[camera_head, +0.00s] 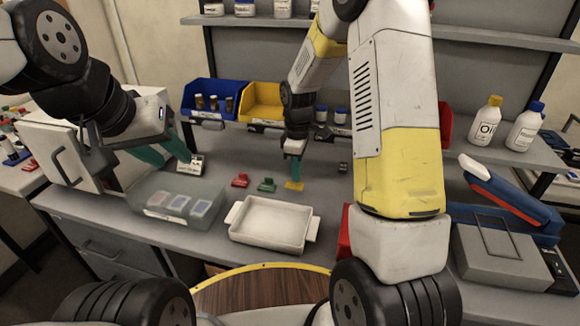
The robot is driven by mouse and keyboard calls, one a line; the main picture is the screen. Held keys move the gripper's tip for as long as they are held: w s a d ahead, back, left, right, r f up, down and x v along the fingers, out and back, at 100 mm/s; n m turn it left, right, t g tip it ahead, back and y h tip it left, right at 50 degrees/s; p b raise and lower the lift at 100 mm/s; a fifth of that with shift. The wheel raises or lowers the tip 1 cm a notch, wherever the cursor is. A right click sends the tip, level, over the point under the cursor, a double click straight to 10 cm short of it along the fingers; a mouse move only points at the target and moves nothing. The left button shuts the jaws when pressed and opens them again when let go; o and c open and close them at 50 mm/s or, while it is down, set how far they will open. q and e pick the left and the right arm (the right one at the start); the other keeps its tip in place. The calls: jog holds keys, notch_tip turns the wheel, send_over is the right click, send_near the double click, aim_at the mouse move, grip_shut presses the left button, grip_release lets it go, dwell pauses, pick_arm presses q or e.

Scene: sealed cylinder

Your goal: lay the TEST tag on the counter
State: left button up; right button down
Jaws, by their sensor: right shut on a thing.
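A small yellow tag (294,185) is at the tip of my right gripper (294,173), over the middle of the grey counter (335,205). The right gripper points down and is shut on the yellow tag. I cannot read any lettering on it, nor tell whether it touches the counter. A red tag (240,180) and a green tag (267,185) lie on the counter to its left. My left gripper (176,160) has its teal fingers apart, near a small white labelled stand (192,165); it looks open and empty.
A white tray (233,214) sits in front of the tags. A clear box (148,213) with several coloured cards is left of it. Blue (197,92) and yellow (258,95) bins stand behind. My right arm hides part of the counter's right side.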

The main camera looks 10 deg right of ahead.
jog(key=shift+f, duration=1.5)
jog(key=shift+f, duration=0.1)
jog(key=shift+f, duration=0.1)
jog(key=c, duration=1.6)
grip_release()
jog(key=shift+o, duration=0.2)
